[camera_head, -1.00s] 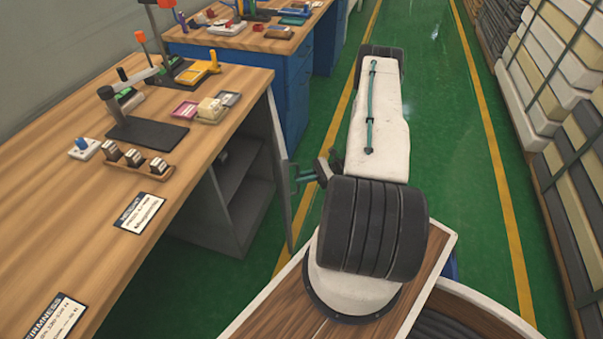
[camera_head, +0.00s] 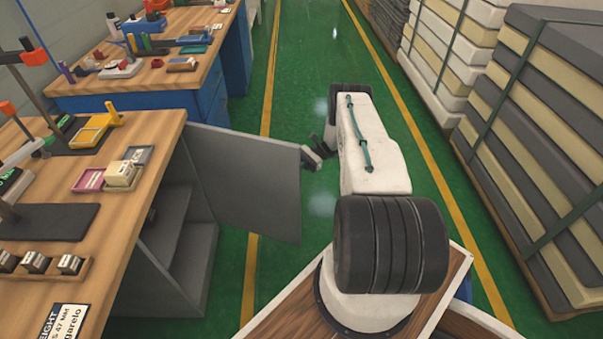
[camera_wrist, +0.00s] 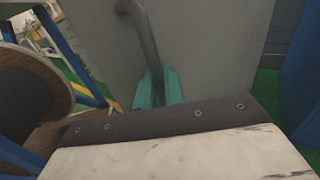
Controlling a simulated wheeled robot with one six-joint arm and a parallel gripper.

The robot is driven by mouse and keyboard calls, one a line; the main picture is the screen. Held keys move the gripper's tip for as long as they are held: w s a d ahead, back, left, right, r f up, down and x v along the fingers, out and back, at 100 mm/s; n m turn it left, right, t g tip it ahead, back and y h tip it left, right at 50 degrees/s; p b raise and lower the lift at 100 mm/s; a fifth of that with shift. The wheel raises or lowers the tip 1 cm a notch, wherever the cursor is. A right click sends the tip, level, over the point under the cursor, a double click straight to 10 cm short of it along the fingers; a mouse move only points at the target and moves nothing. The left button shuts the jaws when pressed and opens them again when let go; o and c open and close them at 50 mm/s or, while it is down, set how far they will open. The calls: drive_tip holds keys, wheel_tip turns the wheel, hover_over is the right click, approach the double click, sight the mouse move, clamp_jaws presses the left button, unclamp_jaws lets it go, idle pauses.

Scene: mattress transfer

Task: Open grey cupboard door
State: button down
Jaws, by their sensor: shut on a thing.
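The grey cupboard (camera_head: 185,275) stands under the wooden workbench at the left, with its shelf and inside showing. Its grey door (camera_head: 245,180) is swung out wide into the green aisle. My gripper (camera_head: 316,154) is at the door's free edge, partly hidden by the door and my arm. In the wrist view, the teal fingers (camera_wrist: 156,86) are shut on the grey bar handle (camera_wrist: 141,32), in front of the flat door panel, which also shows in that view (camera_wrist: 210,45).
The workbench (camera_head: 105,235) carries trays, blocks and tools. A blue cabinet (camera_head: 215,100) stands beyond the cupboard. Strapped mattress stacks (camera_head: 540,130) line the right side. The green aisle (camera_head: 300,60) between yellow lines is clear ahead.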

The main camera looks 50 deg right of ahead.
drive_tip(key=shift+w+d, duration=0.2)
drive_tip(key=shift+w, duration=0.2)
drive_tip(key=c, duration=1.5)
unclamp_jaws()
drive_tip(key=shift+a, duration=0.1)
drive_tip(key=shift+s+d, duration=0.2)
drive_tip(key=shift+d, duration=0.05)
